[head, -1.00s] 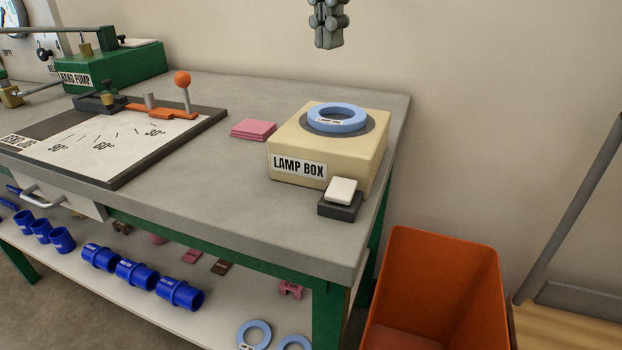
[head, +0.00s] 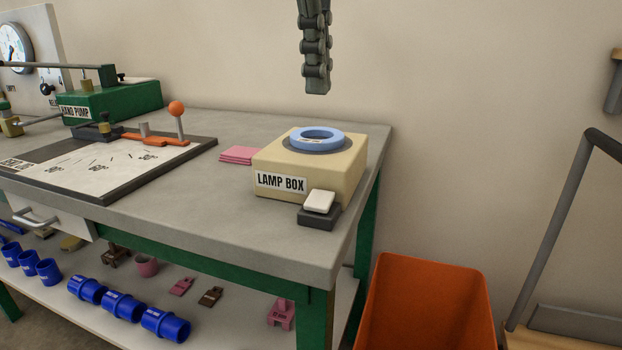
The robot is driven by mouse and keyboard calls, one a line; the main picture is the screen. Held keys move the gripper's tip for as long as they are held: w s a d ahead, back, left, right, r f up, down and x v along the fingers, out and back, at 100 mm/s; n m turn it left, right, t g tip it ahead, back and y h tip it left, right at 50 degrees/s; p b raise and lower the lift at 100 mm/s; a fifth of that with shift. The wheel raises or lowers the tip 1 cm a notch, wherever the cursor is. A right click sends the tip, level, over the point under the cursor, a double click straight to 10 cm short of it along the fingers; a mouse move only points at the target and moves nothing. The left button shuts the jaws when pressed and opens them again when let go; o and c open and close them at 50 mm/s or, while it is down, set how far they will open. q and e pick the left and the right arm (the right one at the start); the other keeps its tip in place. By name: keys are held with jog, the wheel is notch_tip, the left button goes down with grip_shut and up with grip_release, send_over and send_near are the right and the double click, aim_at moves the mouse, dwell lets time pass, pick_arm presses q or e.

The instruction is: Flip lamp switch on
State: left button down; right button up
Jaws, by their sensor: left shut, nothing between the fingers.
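The lamp box (head: 345,178) is a cream box with a "LAMP BOX" label on the right end of the workbench. A blue ring (head: 320,134) lies on the dark disc on its top. The lamp switch (head: 319,201) is a white rocker on a dark grey base (head: 318,218), at the box's front right corner. The rocker looks tilted; I cannot tell on from off. My left gripper (head: 316,86) is shut and empty, pointing down at the top of the picture. It appears above the lamp box and apart from it and the switch. My right gripper is not in view.
The workbench (head: 250,235) has clear room in front of the box. Pink pads (head: 240,155) lie left of the box. A bend board (head: 95,170) and green hand pump (head: 115,101) stand further left. An orange bin (head: 425,310) is on the floor at right.

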pick_arm(q)
send_near(322, 195)
jog(key=f, duration=0.3)
jog(key=w+f, duration=0.1)
jog(key=f, duration=0.1)
jog(key=shift+d+f, duration=0.1)
jog(key=shift+d, duration=0.1)
jog(key=shift+w+f, duration=0.1)
jog(key=shift+f, duration=0.65)
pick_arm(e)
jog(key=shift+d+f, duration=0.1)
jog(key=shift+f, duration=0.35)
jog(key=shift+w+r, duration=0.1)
